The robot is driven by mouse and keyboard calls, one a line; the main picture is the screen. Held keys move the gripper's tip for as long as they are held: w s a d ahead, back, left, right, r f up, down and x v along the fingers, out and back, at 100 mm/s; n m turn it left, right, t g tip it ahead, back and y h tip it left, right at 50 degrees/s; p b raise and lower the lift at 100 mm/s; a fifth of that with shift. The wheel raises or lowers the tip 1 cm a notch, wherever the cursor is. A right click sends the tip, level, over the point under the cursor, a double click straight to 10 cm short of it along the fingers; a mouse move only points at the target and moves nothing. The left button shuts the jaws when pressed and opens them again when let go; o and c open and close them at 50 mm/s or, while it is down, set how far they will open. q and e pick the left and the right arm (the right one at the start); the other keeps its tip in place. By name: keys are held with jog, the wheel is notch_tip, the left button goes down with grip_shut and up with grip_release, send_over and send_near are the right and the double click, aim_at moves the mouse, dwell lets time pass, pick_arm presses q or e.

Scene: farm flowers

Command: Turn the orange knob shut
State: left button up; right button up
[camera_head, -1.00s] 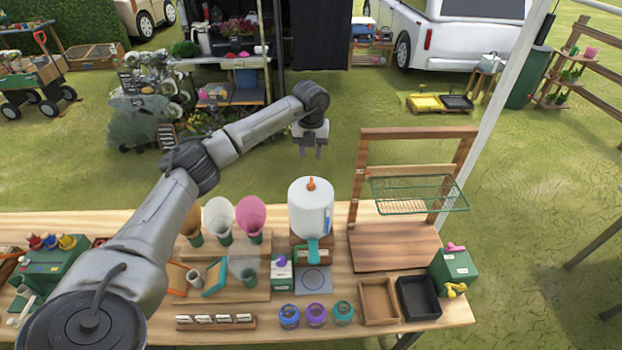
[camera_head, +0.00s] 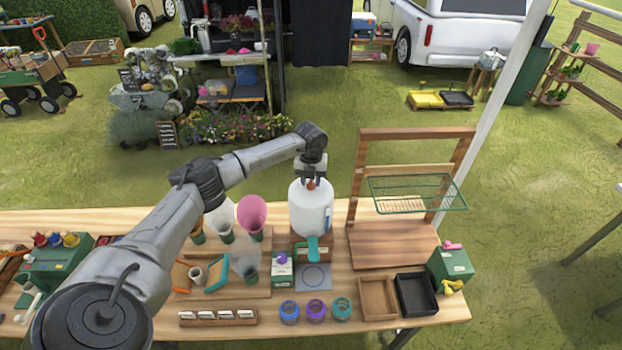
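The orange knob (camera_head: 311,184) sits on top of a white tank (camera_head: 311,208) with a teal tap (camera_head: 313,247) low on its front. The tank stands upright on a wooden stand on the table. My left gripper (camera_head: 313,181) points down right over the tank, with its fingers apart on either side of the knob. The knob is partly hidden by the fingers, and I cannot tell whether they touch it. My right gripper is not in view.
A wooden frame with a green wire shelf (camera_head: 418,192) stands right of the tank. Paper cones (camera_head: 251,214) stand to its left, close to my arm. Jars (camera_head: 316,309) and two trays (camera_head: 377,298) line the front of the wooden table (camera_head: 345,284).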

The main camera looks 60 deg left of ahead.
pick_arm(q)
grip_shut()
dwell(0.3)
